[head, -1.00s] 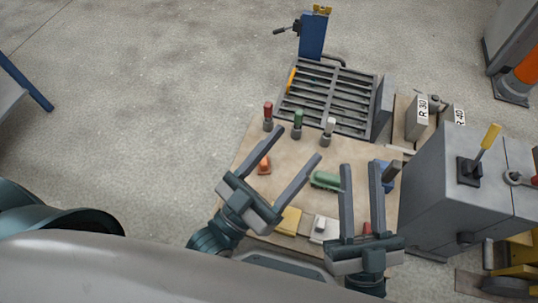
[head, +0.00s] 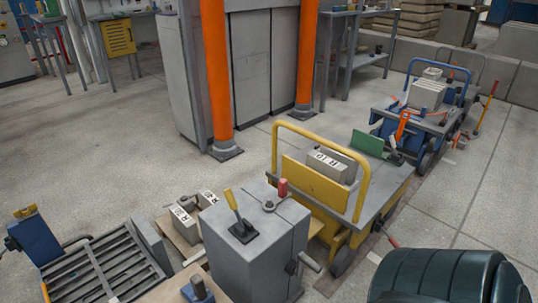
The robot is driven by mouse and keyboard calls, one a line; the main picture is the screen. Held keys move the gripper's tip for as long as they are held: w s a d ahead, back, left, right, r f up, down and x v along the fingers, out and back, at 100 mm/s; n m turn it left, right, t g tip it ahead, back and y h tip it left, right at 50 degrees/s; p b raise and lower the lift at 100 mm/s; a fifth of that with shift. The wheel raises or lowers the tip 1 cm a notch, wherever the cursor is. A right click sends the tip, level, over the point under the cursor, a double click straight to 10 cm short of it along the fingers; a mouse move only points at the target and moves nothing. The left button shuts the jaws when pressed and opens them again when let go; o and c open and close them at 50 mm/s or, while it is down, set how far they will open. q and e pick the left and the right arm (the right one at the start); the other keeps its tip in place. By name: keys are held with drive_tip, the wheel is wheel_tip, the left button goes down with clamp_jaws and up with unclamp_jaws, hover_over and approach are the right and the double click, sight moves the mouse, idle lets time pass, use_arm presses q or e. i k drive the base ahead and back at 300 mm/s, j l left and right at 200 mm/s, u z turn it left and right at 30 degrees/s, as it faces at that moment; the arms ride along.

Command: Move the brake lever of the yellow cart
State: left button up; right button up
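The yellow cart (head: 322,185) stands right of centre, with a yellow push handle, a grey deck and a block marked R 10 on it. Neither of my grippers is in view. Only a dark teal link of my arm shows at the lower right, apart from the lever in the picture.
A blue cart (head: 420,122) stands behind. Orange posts (head: 217,75) rise at the back. The floor right of the yellow cart is clear.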

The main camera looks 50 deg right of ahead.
sight(395, 243)
drive_tip(key=z, duration=2.55)
drive_tip(key=i+l, duration=1.15)
drive_tip(key=u, duration=1.7)
